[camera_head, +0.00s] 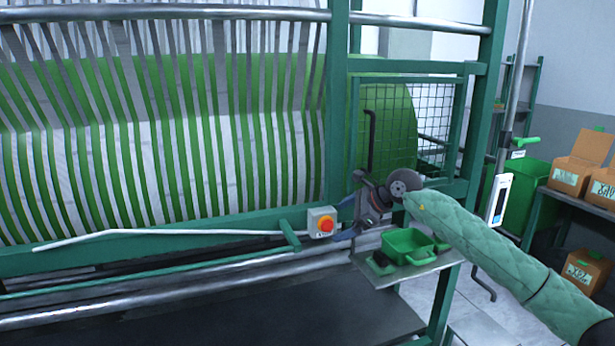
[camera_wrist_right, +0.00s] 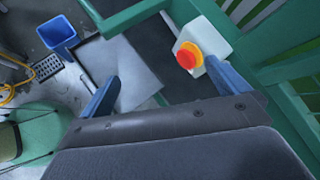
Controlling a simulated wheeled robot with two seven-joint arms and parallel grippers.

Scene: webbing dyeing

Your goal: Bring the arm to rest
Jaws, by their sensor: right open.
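My right arm, in a quilted green sleeve, comes in from the right in the head view. My right gripper (camera_head: 346,218) is in front of the machine's green frame, close to the right of the grey box with the red stop button (camera_head: 325,224). In the right wrist view its two blue fingers stand wide apart with nothing between them, so the gripper (camera_wrist_right: 163,88) is open and empty. The red button (camera_wrist_right: 189,57) shows there near the right finger; whether they touch I cannot tell. My left gripper is not in view.
A green tray (camera_head: 408,246) sits on a small shelf (camera_head: 386,278) below my right wrist. A machine with white webbing strips (camera_head: 150,165) fills the left. Cardboard boxes (camera_head: 570,176) stand at the right. A blue bin (camera_wrist_right: 57,33) stands on the floor.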

